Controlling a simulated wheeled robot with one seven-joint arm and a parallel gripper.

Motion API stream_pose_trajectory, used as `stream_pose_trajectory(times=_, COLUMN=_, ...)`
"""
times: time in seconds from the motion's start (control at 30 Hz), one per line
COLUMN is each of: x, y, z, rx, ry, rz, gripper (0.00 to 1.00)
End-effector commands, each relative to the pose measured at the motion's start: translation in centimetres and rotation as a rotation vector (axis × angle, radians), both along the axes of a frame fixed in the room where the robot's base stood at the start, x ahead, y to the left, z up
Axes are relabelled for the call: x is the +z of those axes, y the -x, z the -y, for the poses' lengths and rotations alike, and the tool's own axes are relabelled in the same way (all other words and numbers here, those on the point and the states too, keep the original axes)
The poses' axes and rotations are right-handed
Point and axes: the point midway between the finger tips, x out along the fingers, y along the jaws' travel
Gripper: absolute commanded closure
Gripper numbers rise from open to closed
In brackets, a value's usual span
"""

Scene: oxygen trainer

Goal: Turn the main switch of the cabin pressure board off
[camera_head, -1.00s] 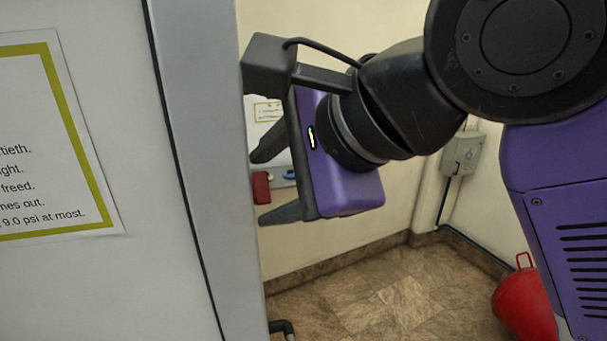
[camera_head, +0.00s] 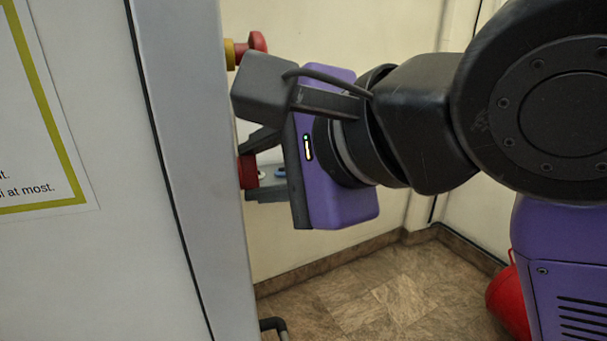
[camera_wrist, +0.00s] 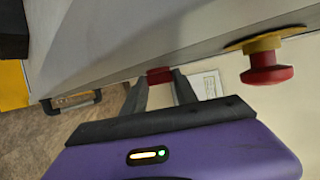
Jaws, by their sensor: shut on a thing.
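A red switch handle (camera_head: 247,170) stands out from the side of the grey cabinet (camera_head: 190,150). My gripper (camera_head: 252,168) is level with it, with one finger above it and one below. In the wrist view the red handle (camera_wrist: 160,75) sits between the tips of my gripper (camera_wrist: 160,80), which is shut on it. The fingers hide part of the handle, and I cannot read its position or any marking.
A red mushroom button on a yellow base (camera_head: 248,50) sticks out just above my gripper; it also shows in the wrist view (camera_wrist: 268,68). A sheet with a yellow-green border (camera_head: 40,130) is on the cabinet front. A red container (camera_head: 508,303) stands on the floor at right.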

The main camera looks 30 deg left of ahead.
Motion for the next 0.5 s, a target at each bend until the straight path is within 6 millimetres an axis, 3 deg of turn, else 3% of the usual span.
stream_pose_trajectory(times=0.03, x=-0.8, y=0.2, z=0.1, rx=0.003, ry=-0.033, rz=0.024, gripper=1.0)
stream_pose_trajectory(times=0.5, x=-1.9, y=0.3, z=0.2, rx=0.001, ry=-0.37, rz=0.31, gripper=1.0)
